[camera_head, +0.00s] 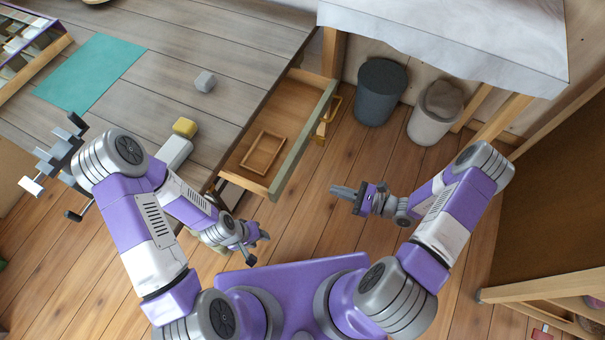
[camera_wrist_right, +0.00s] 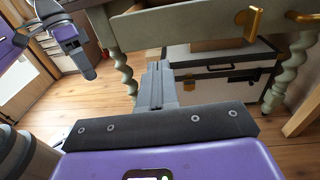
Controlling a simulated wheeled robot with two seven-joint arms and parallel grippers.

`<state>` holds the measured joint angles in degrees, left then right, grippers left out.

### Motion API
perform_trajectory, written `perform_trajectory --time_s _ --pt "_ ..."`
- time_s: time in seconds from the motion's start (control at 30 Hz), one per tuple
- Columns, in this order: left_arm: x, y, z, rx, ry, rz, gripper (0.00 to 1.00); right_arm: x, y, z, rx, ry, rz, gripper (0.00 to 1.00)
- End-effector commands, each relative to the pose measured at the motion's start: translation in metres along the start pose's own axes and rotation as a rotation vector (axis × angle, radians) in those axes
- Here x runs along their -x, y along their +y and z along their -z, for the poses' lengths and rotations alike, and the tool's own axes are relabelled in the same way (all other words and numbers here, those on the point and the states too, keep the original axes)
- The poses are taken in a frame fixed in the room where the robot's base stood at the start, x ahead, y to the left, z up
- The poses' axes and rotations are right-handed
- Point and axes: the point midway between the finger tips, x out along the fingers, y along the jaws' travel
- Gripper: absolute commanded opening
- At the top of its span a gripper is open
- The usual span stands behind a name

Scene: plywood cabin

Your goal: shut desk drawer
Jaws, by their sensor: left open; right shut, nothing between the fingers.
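The desk drawer (camera_head: 305,140) is pulled out from the desk, with a pale green front and a small wooden tray (camera_head: 263,152) inside. A brass handle (camera_head: 326,118) is on its front; the front (camera_wrist_right: 185,27) also spans the top of the right wrist view. My right gripper (camera_head: 343,191) is shut and empty, in front of the drawer and apart from it in the head view; its fingers (camera_wrist_right: 158,85) point toward the drawer side. My left gripper (camera_head: 260,246) is open and empty, below the drawer's near corner in the head view.
The desk top (camera_head: 200,50) holds a grey cube (camera_head: 205,81), a yellow block (camera_head: 185,127) and a teal mat (camera_head: 90,72). A dark bin (camera_head: 381,92) and a light bin (camera_head: 434,112) stand right of the drawer. Bare floor (camera_head: 310,220) lies in front.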

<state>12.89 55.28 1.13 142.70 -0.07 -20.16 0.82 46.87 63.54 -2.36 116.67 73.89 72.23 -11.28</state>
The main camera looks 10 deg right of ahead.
Motion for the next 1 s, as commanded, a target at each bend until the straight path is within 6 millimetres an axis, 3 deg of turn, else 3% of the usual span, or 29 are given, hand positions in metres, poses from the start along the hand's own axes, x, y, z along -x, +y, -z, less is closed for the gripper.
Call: perform_trajectory --time_s 0.1,0.23,0.7,1.0 --pt "-0.004 -0.002 0.000 0.000 0.000 0.000 0.43 0.006 -0.015 0.001 -0.003 -0.037 0.071 0.00" --pt "-0.005 -0.002 0.000 0.000 0.001 0.000 0.43 -0.005 -0.019 -0.001 -0.004 -0.046 0.083 0.00" --pt "-0.021 -0.008 0.001 0.000 0.000 0.000 0.43 -0.100 -0.024 -0.004 -0.002 -0.044 0.075 0.00" --pt "-0.028 -0.010 0.001 0.000 0.000 0.000 0.43 -0.130 -0.027 -0.006 -0.004 -0.042 0.078 0.00"
